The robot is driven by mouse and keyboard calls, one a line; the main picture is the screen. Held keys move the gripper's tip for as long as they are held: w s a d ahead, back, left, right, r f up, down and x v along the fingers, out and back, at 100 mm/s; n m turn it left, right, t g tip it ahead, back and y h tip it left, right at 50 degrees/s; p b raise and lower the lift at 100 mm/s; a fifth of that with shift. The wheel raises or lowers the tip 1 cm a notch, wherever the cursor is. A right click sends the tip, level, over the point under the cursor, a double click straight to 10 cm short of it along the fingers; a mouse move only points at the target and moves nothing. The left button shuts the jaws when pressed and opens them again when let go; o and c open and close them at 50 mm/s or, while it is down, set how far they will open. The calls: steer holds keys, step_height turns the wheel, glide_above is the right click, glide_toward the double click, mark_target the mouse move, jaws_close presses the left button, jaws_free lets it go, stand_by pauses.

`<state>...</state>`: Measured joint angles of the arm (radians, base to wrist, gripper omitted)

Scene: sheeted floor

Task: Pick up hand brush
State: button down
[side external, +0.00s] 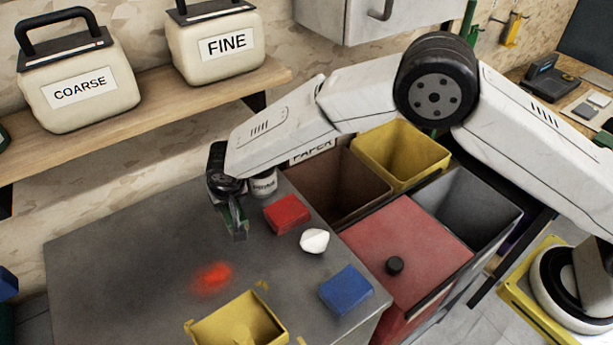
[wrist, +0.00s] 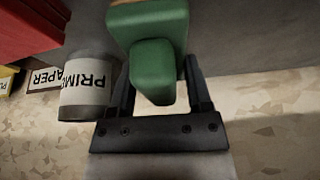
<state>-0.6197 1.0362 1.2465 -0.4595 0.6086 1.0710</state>
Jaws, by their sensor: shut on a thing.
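The hand brush shows as a green handle (wrist: 150,38) between my fingers in the wrist view, with a thin strip of tan at the top edge. My gripper (wrist: 160,85) is shut on this green part, one dark finger on each side. In the side view my gripper (side external: 237,230) points down over the grey table, and a little green of the brush (side external: 243,213) shows at the fingers. Most of the brush is hidden there, and I cannot tell whether it touches the table.
A PRIMER can (wrist: 85,88) stands close beside my gripper. A red block (side external: 287,213), white lump (side external: 314,241), blue block (side external: 346,290) and yellow container (side external: 238,325) are on the table (side external: 110,270). Open bins (side external: 345,185) stand at right. The table's left side is clear.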

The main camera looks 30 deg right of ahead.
steer(key=shift+r, duration=0.7)
steer(key=s+d+r, duration=0.6)
steer(key=s+r, duration=0.5)
steer(key=s, duration=0.1)
steer(key=shift+s+d+r, duration=0.15)
steer(key=shift+s, duration=0.1)
steer(key=c, duration=0.8)
jaws_free()
steer(key=shift+c, duration=1.6)
